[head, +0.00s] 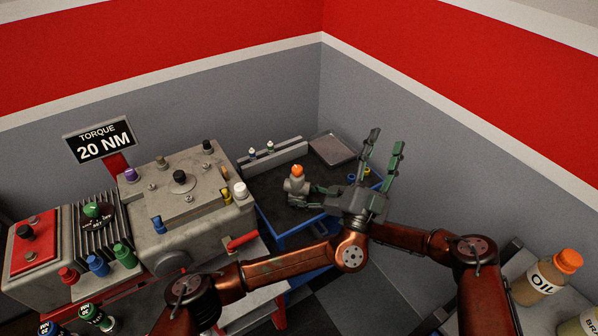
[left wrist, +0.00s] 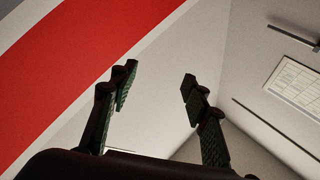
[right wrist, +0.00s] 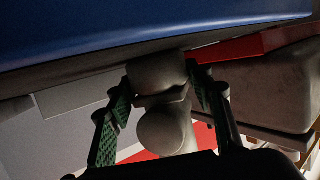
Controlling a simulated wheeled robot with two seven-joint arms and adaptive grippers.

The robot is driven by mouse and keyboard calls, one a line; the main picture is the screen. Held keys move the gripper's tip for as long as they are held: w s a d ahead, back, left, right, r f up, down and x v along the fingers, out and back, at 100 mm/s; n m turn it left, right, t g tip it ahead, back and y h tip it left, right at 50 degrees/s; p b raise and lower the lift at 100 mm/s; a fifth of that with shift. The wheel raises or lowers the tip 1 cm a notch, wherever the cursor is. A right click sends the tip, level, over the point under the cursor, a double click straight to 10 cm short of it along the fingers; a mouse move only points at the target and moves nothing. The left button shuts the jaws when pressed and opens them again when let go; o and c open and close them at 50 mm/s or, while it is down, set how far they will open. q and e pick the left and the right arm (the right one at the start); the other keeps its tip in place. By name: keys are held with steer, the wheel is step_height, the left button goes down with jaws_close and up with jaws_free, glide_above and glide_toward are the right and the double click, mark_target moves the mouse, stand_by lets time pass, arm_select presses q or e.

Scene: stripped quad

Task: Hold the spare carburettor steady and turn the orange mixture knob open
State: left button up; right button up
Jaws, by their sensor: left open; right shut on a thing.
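The spare carburettor (head: 295,187) is a small grey body standing upright on the dark top of a blue-edged cart. Its orange mixture knob (head: 298,170) is on top. My right gripper (head: 313,195) is shut on the carburettor from its right side. In the right wrist view, its green-padded fingers (right wrist: 161,98) lie on either side of the grey body (right wrist: 163,125); the knob does not show there. My left gripper (head: 384,141) is open and empty, its fingers pointing up, to the right of the carburettor. The left wrist view shows its spread fingers (left wrist: 156,90) with only wall and ceiling beyond.
A grey tray (head: 333,149) lies at the cart's back right. A grey rack (head: 273,155) with small bottles stands behind the carburettor. A large grey engine block (head: 185,210) with coloured caps is at left. Oil bottles (head: 545,277) stand at right. My forearms cross in front of the cart.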

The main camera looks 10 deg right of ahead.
arm_select(q)
steer(key=w+a+f+n+t+y, duration=0.2)
steer(key=w+a+f+n+y, duration=0.3)
steer(key=a+f+n+y, duration=0.35)
steer(key=n+g+y, duration=0.4)
steer(key=n+y, duration=0.3)
steer(key=y, duration=0.2)
glide_toward(299, 172)
steer(key=w, duration=0.3)
steer(key=w+a, duration=0.1)
steer(key=w, duration=0.6)
steer(key=shift+a+r, duration=0.2)
steer(key=shift+a, duration=0.2)
steer(key=shift+c, duration=0.2)
steer(key=shift+h, duration=0.25)
jaws_close()
